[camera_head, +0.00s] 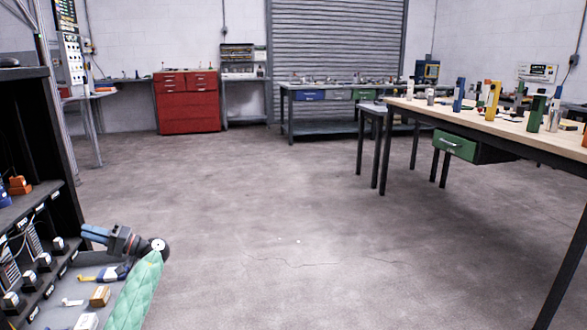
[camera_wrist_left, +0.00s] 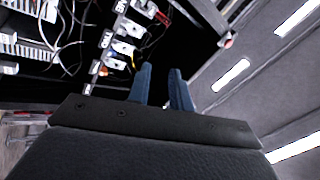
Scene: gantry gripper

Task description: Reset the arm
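My left gripper (camera_head: 86,234) is at the lower left of the head view. Its blue fingers point left toward a black shelf unit (camera_head: 50,160), above the unit's lower shelf. The left wrist view shows the two blue fingers of the left gripper (camera_wrist_left: 161,72) standing apart, with nothing held between them. A green quilted sleeve covers my left forearm. My right gripper does not show in either view.
Small boxes, one of them tan (camera_head: 99,296), and tools lie on the shelf below my gripper. A workbench (camera_head: 490,118) with several objects stands at right. A red tool cabinet (camera_head: 187,103) stands at the back. The middle floor is clear.

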